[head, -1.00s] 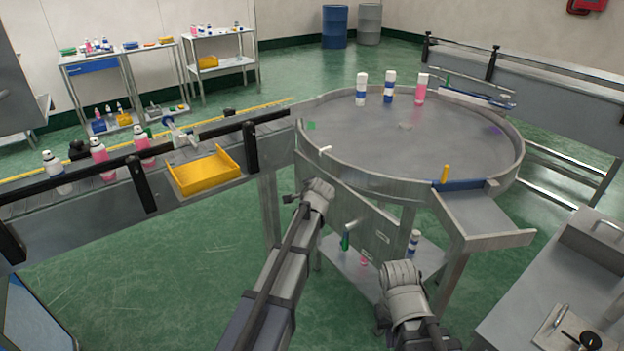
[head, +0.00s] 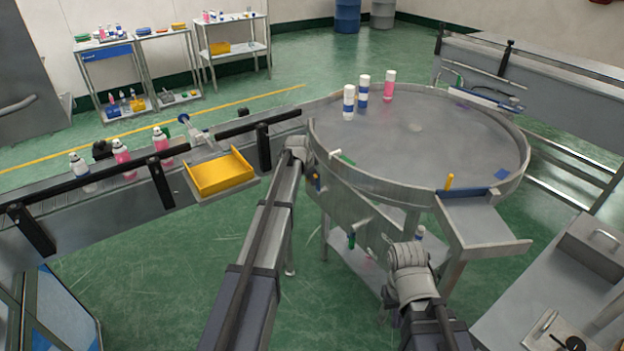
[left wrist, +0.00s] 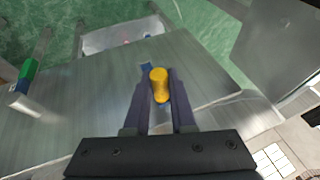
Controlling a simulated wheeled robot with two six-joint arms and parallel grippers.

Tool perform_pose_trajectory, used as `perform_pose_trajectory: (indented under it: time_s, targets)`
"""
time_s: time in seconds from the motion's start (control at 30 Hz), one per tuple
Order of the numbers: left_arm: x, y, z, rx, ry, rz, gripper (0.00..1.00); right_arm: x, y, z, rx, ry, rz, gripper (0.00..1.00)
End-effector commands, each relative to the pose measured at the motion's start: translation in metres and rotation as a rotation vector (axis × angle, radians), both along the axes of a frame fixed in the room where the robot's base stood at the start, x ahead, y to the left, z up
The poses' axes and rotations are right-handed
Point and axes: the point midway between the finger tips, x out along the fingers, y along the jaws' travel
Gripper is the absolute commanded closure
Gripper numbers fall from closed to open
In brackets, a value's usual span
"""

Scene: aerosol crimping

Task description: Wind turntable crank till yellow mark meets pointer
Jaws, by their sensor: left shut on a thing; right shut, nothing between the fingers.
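The round grey turntable (head: 420,150) stands at the centre right in the head view. A green mark (head: 347,160) lies close beside the white pointer (head: 335,153) at its left rim. A blue mark (head: 502,174) lies near the right front rim. I cannot make out a yellow mark on the disc. My left gripper (head: 314,180) is below the rim at the turntable's left side, partly hidden by my wrist. In the left wrist view, my left gripper (left wrist: 160,100) is shut on the yellow crank knob (left wrist: 159,84). My right arm is in front of the turntable, its fingers hidden.
Two white-and-blue cans (head: 349,103) and a pink can (head: 389,84) stand on the disc's back left. A conveyor with a yellow tray (head: 222,174) is at the left.

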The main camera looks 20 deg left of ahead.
Motion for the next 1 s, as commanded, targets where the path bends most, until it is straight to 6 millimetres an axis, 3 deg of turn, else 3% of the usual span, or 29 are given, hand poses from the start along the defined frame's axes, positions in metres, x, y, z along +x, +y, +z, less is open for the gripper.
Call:
perform_pose_trajectory:
  time_s: [0.6,0.63,0.87,1.0]
  targets:
    - [0.0021,0.0040,0.0003,0.005,-0.002,0.002,1.00,0.0000,0.0000,0.0000,0.000,0.000,0.000,1.00]
    - [0.0021,0.0041,0.0003,0.005,-0.002,0.002,0.75,0.0000,0.0000,0.0001,0.000,0.000,0.000,1.00]
    - [0.0019,0.0033,0.0002,0.003,-0.001,0.001,0.49,0.0000,0.0000,0.0000,0.000,0.000,0.000,1.00]
    - [0.0017,0.0029,0.0001,0.003,-0.001,0.001,0.47,0.0000,0.0000,0.0000,0.000,0.000,0.000,1.00]
